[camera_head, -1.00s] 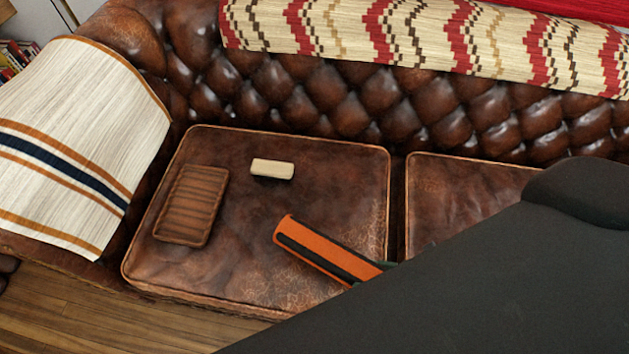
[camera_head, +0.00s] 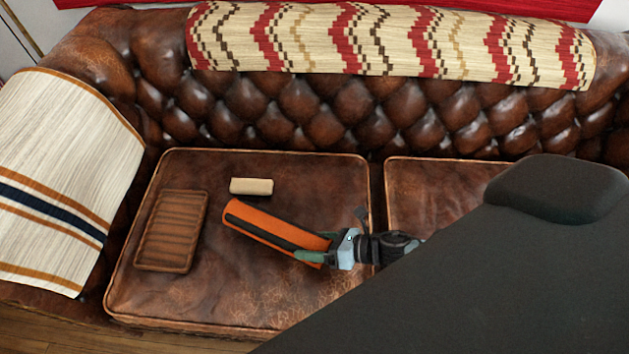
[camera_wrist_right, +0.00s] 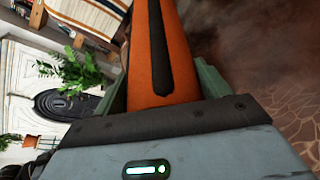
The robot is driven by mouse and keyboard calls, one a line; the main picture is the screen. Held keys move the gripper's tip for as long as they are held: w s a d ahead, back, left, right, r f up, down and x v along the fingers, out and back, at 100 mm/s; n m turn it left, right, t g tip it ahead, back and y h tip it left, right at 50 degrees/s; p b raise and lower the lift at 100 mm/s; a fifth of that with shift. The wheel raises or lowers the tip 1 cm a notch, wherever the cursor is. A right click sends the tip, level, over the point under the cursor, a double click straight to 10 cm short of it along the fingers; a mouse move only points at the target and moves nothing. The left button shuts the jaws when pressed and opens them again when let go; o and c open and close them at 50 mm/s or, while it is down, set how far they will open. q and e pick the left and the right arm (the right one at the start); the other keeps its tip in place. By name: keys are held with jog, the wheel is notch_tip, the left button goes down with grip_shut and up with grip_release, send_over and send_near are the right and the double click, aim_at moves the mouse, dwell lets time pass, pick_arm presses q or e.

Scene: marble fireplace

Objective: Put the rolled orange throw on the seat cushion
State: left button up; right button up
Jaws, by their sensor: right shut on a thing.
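The rolled orange throw (camera_head: 262,222) has a dark stripe along it. My right gripper (camera_head: 318,250) is shut on its right end, and the roll points up and left over the left seat cushion (camera_head: 235,300). In the right wrist view the throw (camera_wrist_right: 183,55) runs away from between the green fingers of my right gripper (camera_wrist_right: 165,85). I cannot tell whether the throw touches the cushion. My left gripper is not in view.
A brown ribbed tray-like piece (camera_head: 171,231) and a small cream block (camera_head: 251,186) lie on the same cushion. A striped cream blanket (camera_head: 65,170) covers the left armrest. A patterned throw (camera_head: 345,40) lies on the sofa back. The cushion's front is clear.

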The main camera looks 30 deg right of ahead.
jog(key=shift+f+b, duration=0.65)
jog(key=shift+f, duration=1.15)
jog(key=o, duration=0.8)
jog(key=shift+o, duration=0.2)
jog(key=shift+r, duration=0.15)
jog(key=p+v, duration=0.1)
jog(key=v, duration=1.1)
